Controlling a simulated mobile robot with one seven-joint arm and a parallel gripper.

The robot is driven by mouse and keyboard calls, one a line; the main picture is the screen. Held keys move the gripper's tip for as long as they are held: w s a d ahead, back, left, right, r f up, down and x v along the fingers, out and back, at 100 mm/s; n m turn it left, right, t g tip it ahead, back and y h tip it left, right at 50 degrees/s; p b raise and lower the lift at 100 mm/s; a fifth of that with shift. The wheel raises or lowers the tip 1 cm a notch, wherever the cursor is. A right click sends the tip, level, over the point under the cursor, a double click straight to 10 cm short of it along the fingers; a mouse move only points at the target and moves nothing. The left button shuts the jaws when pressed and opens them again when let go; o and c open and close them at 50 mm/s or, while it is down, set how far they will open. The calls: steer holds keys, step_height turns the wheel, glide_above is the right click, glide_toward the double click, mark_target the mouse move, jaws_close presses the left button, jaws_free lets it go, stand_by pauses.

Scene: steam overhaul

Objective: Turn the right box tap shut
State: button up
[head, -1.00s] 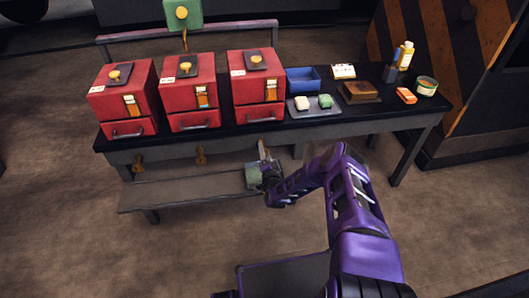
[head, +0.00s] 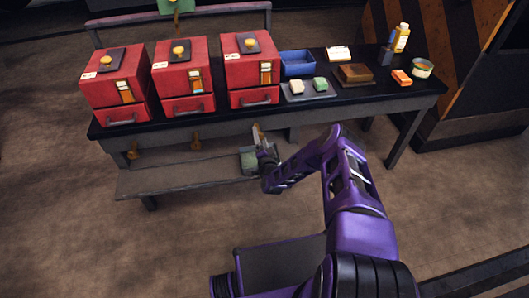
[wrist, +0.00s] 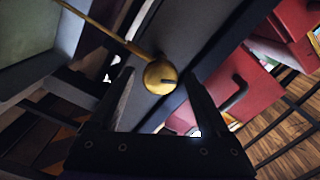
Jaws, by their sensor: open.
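Three brass taps stick out along the table's front edge below the red boxes. The right box tap (head: 256,132) is under the right red box (head: 249,69), partly hidden by my gripper (head: 262,143). In the wrist view the tap shows as a round brass knob (wrist: 160,77) with a long thin lever (wrist: 98,25) running to the upper left. My gripper (wrist: 158,72) is open, with one dark finger on each side of the knob. The gripper is around the knob; whether a finger touches it I cannot tell.
The left tap (head: 132,151) and middle tap (head: 196,141) are further left. A low shelf (head: 180,179) runs beneath the taps. A blue bin (head: 297,64), a tray of soaps (head: 307,95) and several small items are on the tabletop. The floor in front is clear.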

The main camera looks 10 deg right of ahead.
steer(key=s+p, duration=0.2)
steer(key=s, duration=1.4)
steer(key=shift+s, duration=0.25)
steer(key=shift+w, duration=0.1)
